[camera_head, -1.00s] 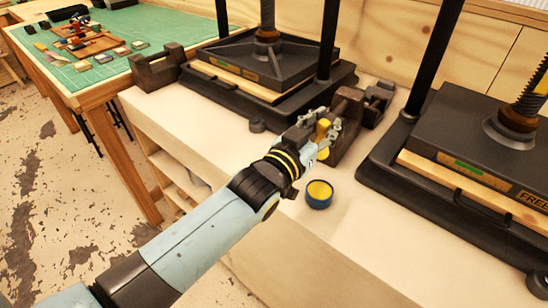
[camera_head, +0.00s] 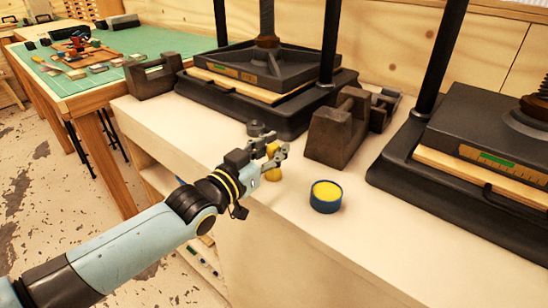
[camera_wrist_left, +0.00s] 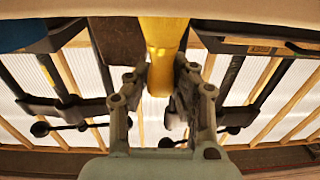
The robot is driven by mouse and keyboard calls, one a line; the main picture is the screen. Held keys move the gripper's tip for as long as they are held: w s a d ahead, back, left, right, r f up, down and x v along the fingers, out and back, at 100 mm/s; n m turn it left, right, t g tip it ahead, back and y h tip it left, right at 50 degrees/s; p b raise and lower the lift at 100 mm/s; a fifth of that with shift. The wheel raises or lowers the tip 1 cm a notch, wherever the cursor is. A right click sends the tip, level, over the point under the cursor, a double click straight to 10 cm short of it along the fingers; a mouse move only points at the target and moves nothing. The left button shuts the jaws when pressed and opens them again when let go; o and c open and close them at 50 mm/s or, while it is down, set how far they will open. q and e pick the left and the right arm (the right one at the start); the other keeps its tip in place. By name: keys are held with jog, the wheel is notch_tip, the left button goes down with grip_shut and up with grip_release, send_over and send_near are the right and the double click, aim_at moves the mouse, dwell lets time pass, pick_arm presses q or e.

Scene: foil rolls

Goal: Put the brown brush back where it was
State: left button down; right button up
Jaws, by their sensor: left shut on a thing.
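My left gripper (camera_head: 270,158) is shut on a yellow, rounded upright thing (camera_head: 273,173), over the pale bench near its front edge. In the left wrist view the yellow thing (camera_wrist_left: 163,50) runs between the two fingers of the left gripper (camera_wrist_left: 160,85). The fingers hide part of it, and I cannot tell whether it is the brown brush. I cannot pick out a brown brush for sure elsewhere. My right gripper is not in view.
A blue tin with yellow contents (camera_head: 326,196) stands right of the gripper. A dark heavy block (camera_head: 337,135) stands behind it. Black presses (camera_head: 268,80) (camera_head: 480,150) fill the bench's back and right. A green mat (camera_head: 105,84) with small items lies far left.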

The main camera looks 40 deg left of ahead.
pick_arm(q)
jog(key=shift+r, duration=0.1)
jog(key=c, duration=1.2)
grip_release()
jog(key=shift+o, duration=0.2)
